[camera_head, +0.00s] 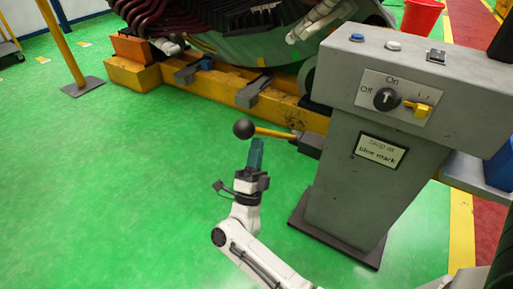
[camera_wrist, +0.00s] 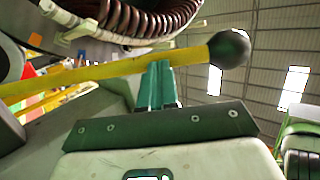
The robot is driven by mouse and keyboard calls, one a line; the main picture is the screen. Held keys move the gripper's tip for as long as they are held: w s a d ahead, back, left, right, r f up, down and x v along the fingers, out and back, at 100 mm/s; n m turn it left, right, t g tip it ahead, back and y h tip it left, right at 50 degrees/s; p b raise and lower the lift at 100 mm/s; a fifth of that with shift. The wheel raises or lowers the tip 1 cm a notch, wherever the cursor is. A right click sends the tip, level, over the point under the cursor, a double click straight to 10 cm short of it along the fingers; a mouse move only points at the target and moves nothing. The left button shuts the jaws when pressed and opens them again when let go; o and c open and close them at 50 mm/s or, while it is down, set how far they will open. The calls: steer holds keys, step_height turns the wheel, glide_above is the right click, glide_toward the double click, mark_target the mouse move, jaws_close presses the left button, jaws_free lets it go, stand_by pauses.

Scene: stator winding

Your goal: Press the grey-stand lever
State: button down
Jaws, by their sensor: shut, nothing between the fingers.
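The lever is a yellow rod (camera_head: 274,133) with a black ball end (camera_head: 243,129), sticking out to the left from the side of the grey stand (camera_head: 349,187). In the wrist view the yellow rod (camera_wrist: 120,70) crosses the upper part, with its black ball (camera_wrist: 229,48) at the right. My gripper (camera_head: 256,145) stands upright just below the lever, right of the ball. Its teal fingers (camera_wrist: 157,85) are shut with nothing between them. Their tips meet the rod's outline in the wrist view; whether they touch it I cannot tell.
Behind is a yellow machine base (camera_head: 212,90) with a large round machine. The green floor (camera_head: 110,190) at left is clear.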

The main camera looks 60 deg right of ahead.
steer(key=shift+d+r, duration=0.15)
steer(key=shift+r, duration=0.1)
steer(key=d+r+g+p, duration=0.1)
steer(key=d+r+p, duration=0.1)
steer(key=r+p, duration=0.1)
steer(key=d+r+m+y+p, duration=0.1)
steer(key=d+r+p, duration=0.1)
steer(key=p, duration=0.3)
steer(key=d+r+m+g+y+p, duration=0.1)
steer(key=d+r+p, duration=0.2)
steer(key=r+p, duration=0.1)
steer(key=shift+w+d+g, duration=0.1)
steer(key=shift+w+g, duration=0.05)
steer(key=shift+g, duration=0.15)
steer(key=d+r+m+g+y+p, duration=0.1)
steer(key=d+r+y+p, duration=0.3)
steer(key=d+p, duration=0.8)
steer(key=shift+w+r+g+p, duration=0.2)
steer(key=shift+r+g+p, duration=0.2)
steer(key=shift+r+p, duration=0.35)
steer(key=shift+a+f, duration=0.1)
